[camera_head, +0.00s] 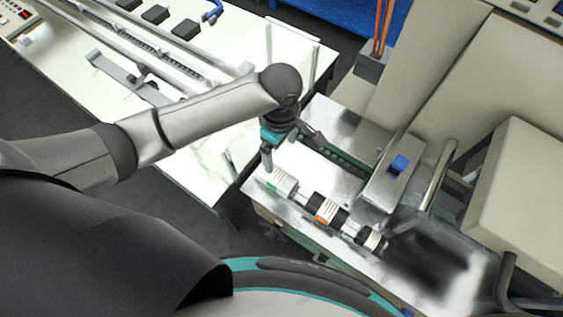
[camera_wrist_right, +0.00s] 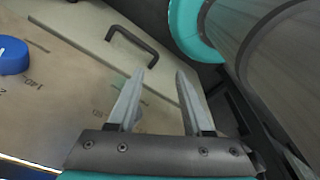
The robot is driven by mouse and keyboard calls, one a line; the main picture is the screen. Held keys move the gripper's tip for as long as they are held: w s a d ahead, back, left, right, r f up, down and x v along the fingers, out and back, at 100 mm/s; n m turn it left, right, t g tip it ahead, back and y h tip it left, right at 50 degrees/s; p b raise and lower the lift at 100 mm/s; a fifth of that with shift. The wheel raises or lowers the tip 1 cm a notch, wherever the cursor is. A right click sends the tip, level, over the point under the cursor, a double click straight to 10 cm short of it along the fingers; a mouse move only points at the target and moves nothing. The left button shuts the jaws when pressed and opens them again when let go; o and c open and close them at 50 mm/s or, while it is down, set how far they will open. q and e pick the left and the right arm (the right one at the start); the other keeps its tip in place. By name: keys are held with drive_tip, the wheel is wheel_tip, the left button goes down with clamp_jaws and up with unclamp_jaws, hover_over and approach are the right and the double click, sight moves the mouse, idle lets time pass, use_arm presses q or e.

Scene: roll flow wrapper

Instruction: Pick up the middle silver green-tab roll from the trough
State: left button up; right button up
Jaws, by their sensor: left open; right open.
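A row of rolls lies along the metal trough (camera_head: 345,226) in the head view. The roll at its upper-left end is silver-white with a green tab (camera_head: 283,183). A roll with an orange tab (camera_head: 325,210) sits in the middle of the row, with dark sections beside it. Another pale and dark roll (camera_head: 371,239) lies at the lower-right end. My left gripper (camera_head: 291,152) is open above the green-tab end, with one finger close to that roll; contact cannot be told. My right gripper (camera_wrist_right: 159,78) is open and empty in the right wrist view.
A metal block with a blue knob (camera_head: 398,164) stands right of the trough. Large beige machine housings (camera_head: 515,195) rise at the right. A white conveyor table (camera_head: 205,150) lies left. The right wrist view shows a black handle (camera_wrist_right: 133,43) on a beige panel and a blue knob (camera_wrist_right: 12,55).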

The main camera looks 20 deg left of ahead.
use_arm(q)
hover_over(277, 175)
drive_tip(key=f, duration=0.5)
drive_tip(key=shift+s+d+b, duration=0.1)
drive_tip(key=shift+d+b, duration=0.25)
drive_tip(key=shift+b, duration=0.05)
wheel_tip(277, 175, down, 4)
drive_tip(key=shift+f+b, duration=0.2)
drive_tip(key=shift+b, duration=0.2)
drive_tip(key=shift+f, duration=0.45)
drive_tip(key=f, duration=0.3)
drive_tip(key=shift+a+f+b, duration=0.15)
drive_tip(key=shift+a+b, duration=0.2)
drive_tip(key=shift+b, duration=0.05)
drive_tip(key=shift+f, duration=0.65)
use_arm(e)
drive_tip(key=shift+g, duration=0.3)
drive_tip(key=s+f, duration=0.1)
drive_tip(key=s, duration=0.1)
drive_tip(key=s+f, duration=0.1)
drive_tip(key=f, duration=0.1)
drive_tip(key=shift+s+d, duration=0.1)
drive_tip(key=shift+s, duration=0.3)
use_arm(q)
clamp_jaws()
